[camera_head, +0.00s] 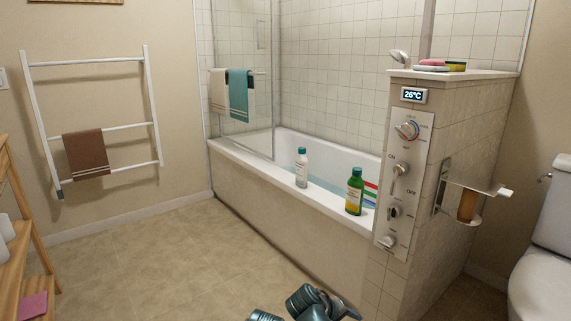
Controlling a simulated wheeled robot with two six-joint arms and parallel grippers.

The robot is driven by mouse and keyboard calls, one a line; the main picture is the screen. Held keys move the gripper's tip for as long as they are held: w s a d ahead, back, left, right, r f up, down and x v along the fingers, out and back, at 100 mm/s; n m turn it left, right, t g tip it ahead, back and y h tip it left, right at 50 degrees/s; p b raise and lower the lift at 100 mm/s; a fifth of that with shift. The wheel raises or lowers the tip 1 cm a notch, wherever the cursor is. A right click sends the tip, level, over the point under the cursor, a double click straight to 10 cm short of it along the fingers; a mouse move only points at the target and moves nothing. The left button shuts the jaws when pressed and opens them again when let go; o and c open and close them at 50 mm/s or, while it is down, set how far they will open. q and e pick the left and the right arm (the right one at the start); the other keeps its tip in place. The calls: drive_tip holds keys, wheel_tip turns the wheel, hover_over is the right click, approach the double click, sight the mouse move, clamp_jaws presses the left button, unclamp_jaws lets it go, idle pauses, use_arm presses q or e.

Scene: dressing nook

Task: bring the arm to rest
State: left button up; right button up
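Part of one of my arms, dark teal and rounded, shows at the bottom edge of the head view, right of the middle, over the tiled floor. I cannot tell which arm it is. No fingertips of either gripper can be made out. The arm part is in front of the bathtub (262,191) and left of the tiled pillar's foot, and nothing is seen held.
A tiled pillar (462,125) with a control panel (404,185) stands at the right, beside a toilet (545,245). A white bottle (301,170) and a green bottle (354,193) stand on the tub rim. A wooden shelf (18,265) is at left. The middle floor is clear.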

drive_tip(key=s+a+r+g+y+p, duration=0.2)
drive_tip(key=s+a+g+y+p, duration=0.35)
drive_tip(key=s+a, duration=0.75)
use_arm(q)
wheel_tip(320, 180, up, 45)
drive_tip(key=p, duration=3.7)
drive_tip(key=shift+p, duration=0.35)
use_arm(e)
wheel_tip(320, 180, up, 37)
drive_tip(key=s+d, duration=0.1)
drive_tip(key=shift+s+t+y, duration=0.3)
drive_tip(key=shift+t+y, duration=0.05)
drive_tip(key=shift+t, duration=0.1)
use_arm(q)
drive_tip(key=shift+s+f, duration=0.1)
use_arm(e)
drive_tip(key=shift+d, duration=0.1)
